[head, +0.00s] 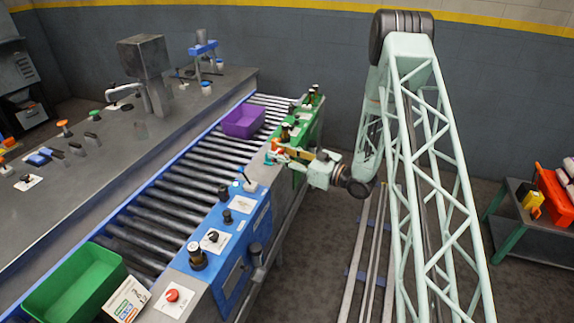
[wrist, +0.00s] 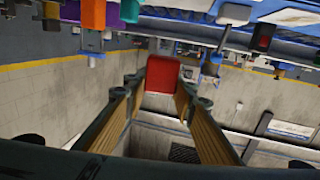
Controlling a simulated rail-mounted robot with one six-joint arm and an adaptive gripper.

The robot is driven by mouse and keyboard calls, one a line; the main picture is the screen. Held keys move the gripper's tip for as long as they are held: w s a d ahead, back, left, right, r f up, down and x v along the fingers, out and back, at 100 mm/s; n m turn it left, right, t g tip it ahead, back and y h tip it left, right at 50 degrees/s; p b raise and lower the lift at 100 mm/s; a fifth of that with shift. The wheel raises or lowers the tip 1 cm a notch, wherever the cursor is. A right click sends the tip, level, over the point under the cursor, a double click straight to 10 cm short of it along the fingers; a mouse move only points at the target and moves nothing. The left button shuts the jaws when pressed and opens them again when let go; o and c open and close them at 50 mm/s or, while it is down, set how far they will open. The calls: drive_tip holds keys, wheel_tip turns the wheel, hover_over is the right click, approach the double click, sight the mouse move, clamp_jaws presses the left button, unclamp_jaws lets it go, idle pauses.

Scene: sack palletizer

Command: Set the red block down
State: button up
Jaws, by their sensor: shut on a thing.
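The red block (wrist: 162,73) is between the two fingertips of my gripper (wrist: 161,92) in the wrist view. My gripper is shut on it, with one finger on each side. In the head view my gripper (head: 284,154) reaches left from the arm to the near side of the conveyor, beside the green control panel. A small red patch (head: 277,146) at the fingertips appears to be the block there. I cannot tell from these frames whether the block touches anything below it.
A purple bin (head: 243,121) sits on the roller conveyor (head: 190,172), and a green bin (head: 75,286) is at its front end. A shelf (head: 521,215) with a red case stands at right.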

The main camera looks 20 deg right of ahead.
drive_tip(key=w+a+r+m+t+h, duration=0.2)
drive_tip(key=w+a+r+m+h, duration=0.1)
drive_tip(key=r, duration=0.4)
drive_tip(key=w+a+r+m+t+h, duration=0.2)
drive_tip(key=r+m+h, duration=0.3)
drive_tip(key=r+h, duration=0.3)
drive_tip(key=shift+w+a+r, duration=0.2)
drive_tip(key=shift+w+a, duration=0.2)
drive_tip(key=shift+w, duration=0.15)
drive_tip(key=shift+w, duration=0.2)
